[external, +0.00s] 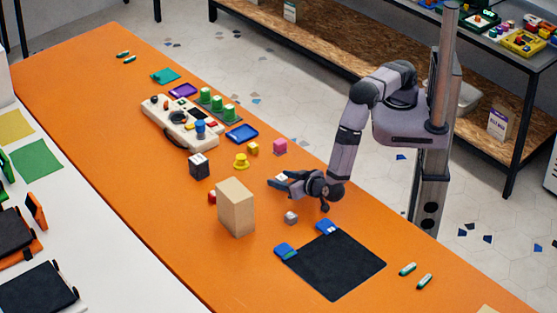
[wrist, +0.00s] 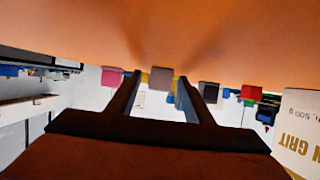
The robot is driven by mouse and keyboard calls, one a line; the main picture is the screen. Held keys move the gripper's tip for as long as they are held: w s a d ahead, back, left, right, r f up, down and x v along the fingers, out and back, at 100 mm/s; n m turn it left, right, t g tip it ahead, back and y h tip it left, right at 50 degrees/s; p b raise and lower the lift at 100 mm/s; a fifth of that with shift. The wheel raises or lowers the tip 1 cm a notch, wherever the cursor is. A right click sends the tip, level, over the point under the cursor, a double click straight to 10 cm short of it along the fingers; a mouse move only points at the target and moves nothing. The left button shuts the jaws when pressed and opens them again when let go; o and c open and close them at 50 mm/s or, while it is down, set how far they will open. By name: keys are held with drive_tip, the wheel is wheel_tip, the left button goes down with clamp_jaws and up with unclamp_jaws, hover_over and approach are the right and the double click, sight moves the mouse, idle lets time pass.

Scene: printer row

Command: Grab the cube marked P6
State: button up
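My gripper (external: 275,182) is low over the orange table, pointing left, with its fingers apart. A small pale-topped cube (external: 281,177) shows at its fingers. In the wrist view a grey-brown cube (wrist: 161,78) sits between the open fingertips, with a gap on each side. Other cubes are a dark cube with a white top (external: 199,165), a pink cube (external: 280,146), a yellow cube (external: 253,148) and a grey cube (external: 291,217). A red cube (external: 212,197) is partly hidden behind the tan box. I cannot read P6 on any cube.
A black mat (external: 335,265) with blue pieces lies to the right. A beige device (external: 180,122), green pegs (external: 217,103) and a blue tray (external: 242,133) are farther back. The near left table is clear.

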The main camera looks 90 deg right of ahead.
sight(283, 178)
drive_tip(key=c, duration=1)
drive_tip(key=shift+r, duration=0.15)
drive_tip(key=shift+c, duration=0.2)
drive_tip(key=shift+r+b, duration=1)
drive_tip(key=shift+r, duration=3.9)
